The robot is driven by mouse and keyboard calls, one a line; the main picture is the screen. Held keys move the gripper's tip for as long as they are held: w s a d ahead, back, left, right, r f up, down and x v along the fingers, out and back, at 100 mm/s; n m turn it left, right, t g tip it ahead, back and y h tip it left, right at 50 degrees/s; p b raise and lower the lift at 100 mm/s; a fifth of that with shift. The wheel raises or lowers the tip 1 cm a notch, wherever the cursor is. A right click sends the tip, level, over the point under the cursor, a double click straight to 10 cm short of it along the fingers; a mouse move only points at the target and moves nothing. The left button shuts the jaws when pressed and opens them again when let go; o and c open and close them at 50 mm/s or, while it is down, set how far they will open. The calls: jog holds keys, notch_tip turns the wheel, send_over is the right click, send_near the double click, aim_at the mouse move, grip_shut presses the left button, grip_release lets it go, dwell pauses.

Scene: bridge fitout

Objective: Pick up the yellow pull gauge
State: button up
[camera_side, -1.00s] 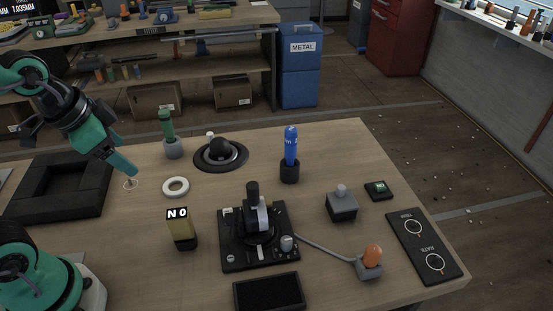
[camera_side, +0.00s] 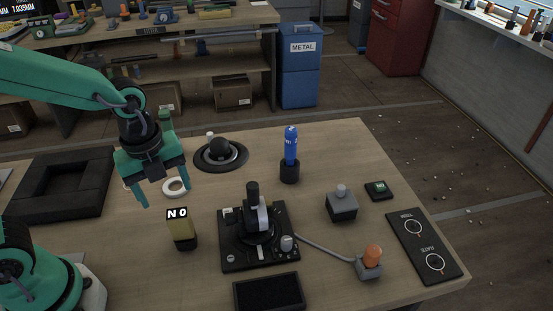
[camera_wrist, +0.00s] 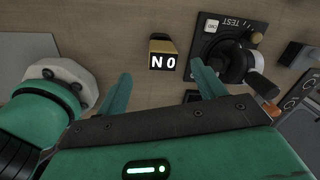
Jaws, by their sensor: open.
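The yellow pull gauge (camera_side: 183,231) stands upright on the bench, left of the joystick panel, with a black display reading "N 0" at its top. In the wrist view the gauge (camera_wrist: 161,46) sits above and between my two finger tips. My gripper (camera_side: 165,192) is open and empty, with green fingers pointing down. It is above and behind the gauge in the side view, apart from it. It also shows in the wrist view (camera_wrist: 161,70).
The joystick panel (camera_side: 232,256) is right of the gauge. A white ring (camera_side: 176,193) lies behind it, partly under my gripper. A blue-handled tool (camera_side: 290,148) stands in a dark holder farther back. A black tray (camera_side: 85,207) is at the left. Bare bench lies left of the gauge.

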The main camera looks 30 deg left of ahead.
aim_at(177, 213)
jog(key=f+m, duration=0.1)
jog(key=m, duration=0.1)
jog(key=d+f+m, duration=0.1)
jog(key=shift+d+m+g, duration=0.15)
jog(key=shift+m+g, duration=0.25)
jog(key=shift+f, duration=0.15)
jog(key=shift+f, duration=1.2)
jog(key=shift+w+f, duration=0.1)
jog(key=shift+f, duration=2.5)
jog(key=c, duration=1.4)
